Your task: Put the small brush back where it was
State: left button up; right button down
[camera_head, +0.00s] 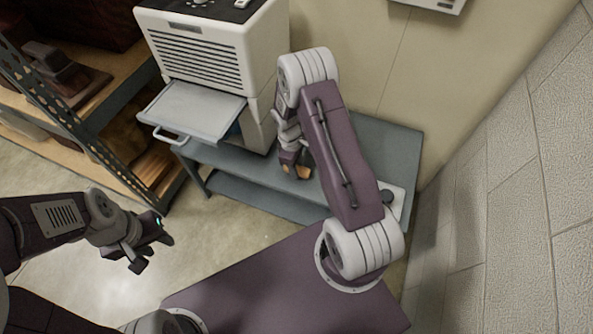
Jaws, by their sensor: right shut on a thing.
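My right gripper (294,163) points down over the blue-grey table (375,145), just right of the white machine. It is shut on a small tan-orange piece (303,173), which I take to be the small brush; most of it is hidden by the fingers. I cannot tell whether it touches the table top. My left gripper (153,254) is open and empty, low over the floor at the left, well away from the table.
The white machine (205,55) stands on the table with its grey tray (192,110) pulled out to the front left. A white plate with a dark round part (388,198) lies at the table's right end. Shelving (115,75) stands at the left; walls close the right.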

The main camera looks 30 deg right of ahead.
jog(key=shift+f, duration=0.8)
pick_arm(q)
jog(key=shift+f, duration=0.3)
pick_arm(e)
jog(key=shift+r, duration=0.15)
jog(key=c, duration=1)
grip_release()
